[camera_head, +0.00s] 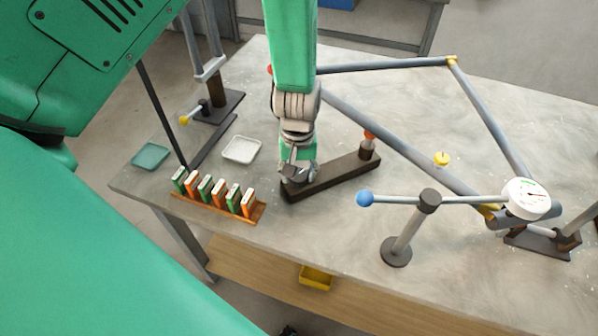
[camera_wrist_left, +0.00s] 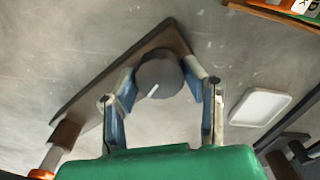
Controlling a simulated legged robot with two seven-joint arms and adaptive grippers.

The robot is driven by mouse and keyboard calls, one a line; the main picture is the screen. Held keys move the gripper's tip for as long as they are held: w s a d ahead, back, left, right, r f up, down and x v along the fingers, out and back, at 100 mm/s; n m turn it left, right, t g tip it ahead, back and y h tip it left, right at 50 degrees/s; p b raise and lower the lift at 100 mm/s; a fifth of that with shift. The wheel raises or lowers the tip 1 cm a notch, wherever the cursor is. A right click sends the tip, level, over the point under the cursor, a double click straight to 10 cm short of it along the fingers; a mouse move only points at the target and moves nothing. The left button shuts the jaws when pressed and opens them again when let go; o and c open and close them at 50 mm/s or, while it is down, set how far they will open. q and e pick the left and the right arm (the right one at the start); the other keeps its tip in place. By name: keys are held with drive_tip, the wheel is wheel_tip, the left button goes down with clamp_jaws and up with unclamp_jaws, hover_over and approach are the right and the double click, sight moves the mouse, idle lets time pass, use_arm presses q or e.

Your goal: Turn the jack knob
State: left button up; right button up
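The jack knob (camera_wrist_left: 158,76) is a dark round knob with a white line on top, at one end of a dark brown bar (camera_wrist_left: 98,95) on the table. The bar also shows in the head view (camera_head: 338,176), with an orange-topped post (camera_head: 368,146) at its other end. My left gripper (camera_head: 297,178) reaches down over the near-left end of the bar and hides the knob there. My right gripper is not in view.
A rack of green and orange blocks (camera_head: 214,193) and a white tray (camera_head: 241,150) stand to the left. A grey tube frame (camera_head: 400,145) spans the back and right. A blue-ended arm on a post (camera_head: 397,250) and a dial gauge (camera_head: 526,198) stand at right.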

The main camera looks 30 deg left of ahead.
use_arm(q)
drive_tip(key=shift+r+n+p, duration=0.15)
drive_tip(key=shift+n+p, duration=1.15)
drive_tip(key=shift+n, duration=0.2)
drive_tip(key=shift+w+n+p, duration=0.1)
drive_tip(key=shift+n+p, duration=0.8)
drive_tip(key=shift+n, duration=0.8)
drive_tip(key=o, duration=1.1)
